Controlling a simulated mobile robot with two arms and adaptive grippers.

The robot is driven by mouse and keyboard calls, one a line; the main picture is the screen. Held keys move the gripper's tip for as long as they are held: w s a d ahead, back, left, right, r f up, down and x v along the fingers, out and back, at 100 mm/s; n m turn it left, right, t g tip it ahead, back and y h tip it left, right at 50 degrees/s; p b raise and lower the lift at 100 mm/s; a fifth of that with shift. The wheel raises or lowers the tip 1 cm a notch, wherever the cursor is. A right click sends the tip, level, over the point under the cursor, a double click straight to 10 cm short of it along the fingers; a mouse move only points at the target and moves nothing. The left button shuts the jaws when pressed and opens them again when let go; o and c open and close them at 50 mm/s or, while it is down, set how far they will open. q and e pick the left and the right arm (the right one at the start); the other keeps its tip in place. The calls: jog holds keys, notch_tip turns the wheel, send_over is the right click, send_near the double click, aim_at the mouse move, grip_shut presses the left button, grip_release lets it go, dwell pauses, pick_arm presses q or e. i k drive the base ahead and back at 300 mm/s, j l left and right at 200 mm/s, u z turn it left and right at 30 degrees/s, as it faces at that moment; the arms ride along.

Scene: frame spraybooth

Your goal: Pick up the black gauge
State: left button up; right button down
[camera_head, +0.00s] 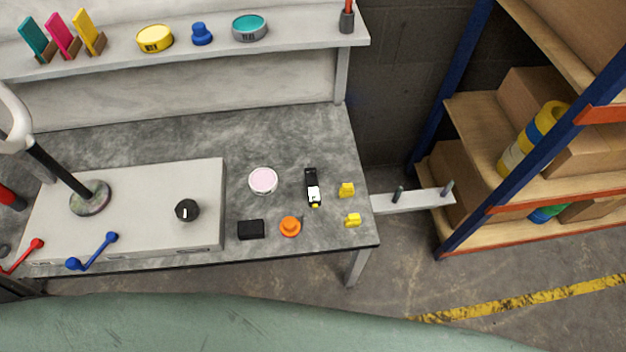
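A slim black handheld device with a white face and a yellow end, which looks like the black gauge (311,183), lies on the right part of the grey worktable (290,145). It lies lengthwise toward the back, with its white and yellow end toward the front edge. Nothing covers it. A pale pink round disc (263,181) is to its left and an orange knobbed piece (290,227) is in front of it. Neither of my grippers shows in the head view.
Two yellow pieces (347,190) stand right of the gauge. A black block (250,229) is front left. A light grey box (135,195) with a black knob (187,210) fills the left side. A shelf (190,45) runs behind; a blue-and-orange rack (540,130) stands right.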

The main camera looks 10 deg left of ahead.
aim_at(310, 173)
jog(key=l+u, duration=0.3)
jog(key=l, duration=0.45)
jog(key=l+u, duration=0.3)
jog(key=l, duration=0.5)
